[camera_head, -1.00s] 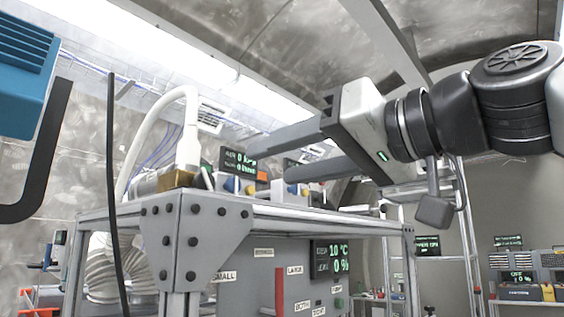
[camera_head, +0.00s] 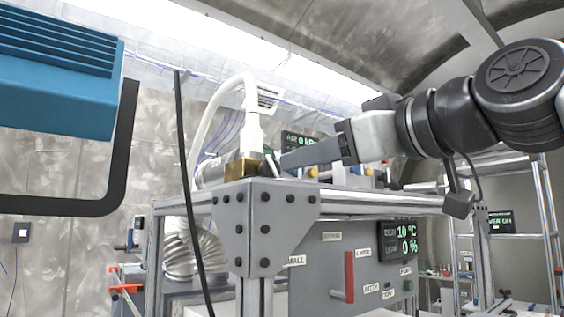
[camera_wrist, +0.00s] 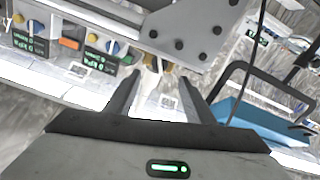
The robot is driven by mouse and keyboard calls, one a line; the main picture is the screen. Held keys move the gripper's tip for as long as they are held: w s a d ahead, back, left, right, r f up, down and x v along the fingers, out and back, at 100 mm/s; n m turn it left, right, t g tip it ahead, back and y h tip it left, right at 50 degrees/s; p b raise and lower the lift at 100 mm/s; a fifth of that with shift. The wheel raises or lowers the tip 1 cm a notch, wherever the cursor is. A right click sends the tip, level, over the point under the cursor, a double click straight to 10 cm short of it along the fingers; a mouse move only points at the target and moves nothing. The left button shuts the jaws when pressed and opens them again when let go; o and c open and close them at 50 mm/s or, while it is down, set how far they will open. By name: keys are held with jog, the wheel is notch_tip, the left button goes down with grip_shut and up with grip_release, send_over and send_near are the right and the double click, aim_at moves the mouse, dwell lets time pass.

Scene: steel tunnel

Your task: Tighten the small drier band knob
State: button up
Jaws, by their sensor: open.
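My gripper (camera_head: 284,159) is open and empty, at the top of the grey metal frame (camera_head: 270,215). Its two fingers also show in the wrist view (camera_wrist: 160,78), spread apart. In the head view the fingertips appear just right of a brass block (camera_head: 240,169) and the white hose (camera_head: 252,125) above it; contact cannot be told. The hose end (camera_wrist: 150,78) shows between the fingers in the wrist view. I cannot pick out the small drier band knob for certain. A "SMALL" label (camera_head: 294,260) is on the grey front panel below.
A blue slatted unit (camera_head: 60,75) with a dark bracket (camera_head: 115,165) hangs at left. A black cable (camera_head: 188,190) runs down before the frame. A ribbed duct (camera_head: 183,255) is beneath. A blue knob (camera_wrist: 112,48) sits beside displays.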

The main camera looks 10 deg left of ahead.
aim_at(272, 168)
jog(key=p+x, duration=0.1)
jog(key=x, duration=0.7)
jog(key=shift+w+a, duration=0.15)
jog(key=shift+a, duration=0.1)
